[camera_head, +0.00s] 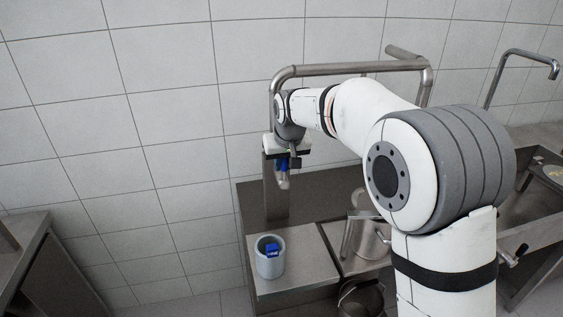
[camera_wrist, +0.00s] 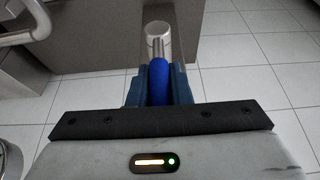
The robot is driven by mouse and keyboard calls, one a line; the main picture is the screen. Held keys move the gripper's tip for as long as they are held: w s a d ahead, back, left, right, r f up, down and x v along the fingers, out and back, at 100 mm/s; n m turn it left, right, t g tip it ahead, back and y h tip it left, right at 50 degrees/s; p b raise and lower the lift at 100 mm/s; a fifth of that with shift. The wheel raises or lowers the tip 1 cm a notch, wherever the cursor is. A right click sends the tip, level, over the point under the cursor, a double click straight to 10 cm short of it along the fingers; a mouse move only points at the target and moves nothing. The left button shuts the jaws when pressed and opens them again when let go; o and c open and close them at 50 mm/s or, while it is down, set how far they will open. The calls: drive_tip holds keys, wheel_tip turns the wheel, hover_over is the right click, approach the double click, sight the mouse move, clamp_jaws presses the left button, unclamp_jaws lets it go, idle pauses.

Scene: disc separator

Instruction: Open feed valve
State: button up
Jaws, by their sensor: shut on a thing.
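The feed valve shows in the wrist view as a blue handle (camera_wrist: 158,82) on a round silver metal body (camera_wrist: 158,32). My gripper (camera_wrist: 158,92) is shut on the blue handle, with one dark blue finger pad on each side of it. In the head view my gripper (camera_head: 283,163) points down at the left end of the bent steel pipe. A bit of blue shows between its fingers there. The arm and the gripper hide most of the valve in that view, so its exact turn cannot be told.
The steel pipe (camera_head: 345,69) bends along the tiled wall. Below, a grey cup (camera_head: 263,269) with a blue thing in it stands on a steel bench (camera_head: 312,263). A metal jug (camera_head: 371,237), a bucket (camera_head: 360,299) and a sink tap (camera_head: 520,54) are to the right.

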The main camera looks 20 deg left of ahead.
clamp_jaws()
drive_tip(key=shift+s+a, duration=0.1)
